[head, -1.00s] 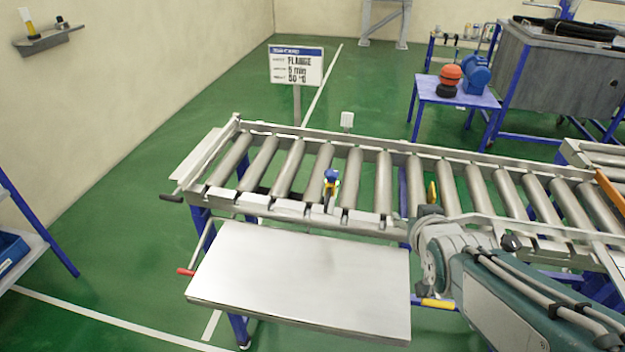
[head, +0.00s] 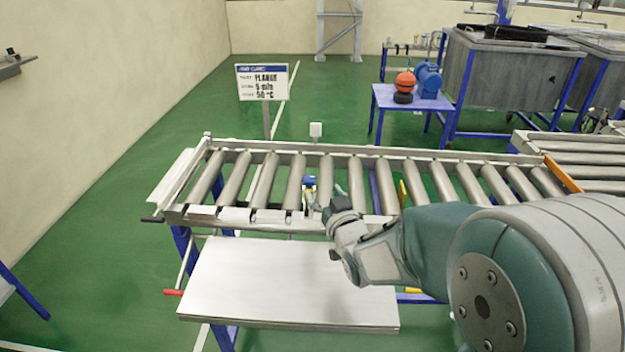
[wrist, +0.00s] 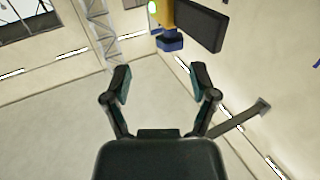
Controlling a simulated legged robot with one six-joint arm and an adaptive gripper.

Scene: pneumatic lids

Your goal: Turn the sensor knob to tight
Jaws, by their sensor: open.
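The sensor, a small blue-and-yellow device (head: 309,186), stands at the front edge of the roller conveyor in the head view, partly beside my gripper. In the wrist view its yellow body (wrist: 166,14) has a green light, and a blue knob (wrist: 170,43) hangs at its end. My gripper (wrist: 161,80) is open and empty, with its two fingers apart. The knob appears beyond the fingertips, apart from them. In the head view my gripper (head: 328,202) is just right of the sensor. The knob's turn position cannot be read.
The roller conveyor (head: 240,148) runs across the view. A flat metal table (head: 290,285) stands in front of it. A sign (head: 262,82) stands behind. A blue table (head: 425,102) with a red-orange item is at the back. A dark panel (wrist: 200,24) adjoins the sensor in the wrist view.

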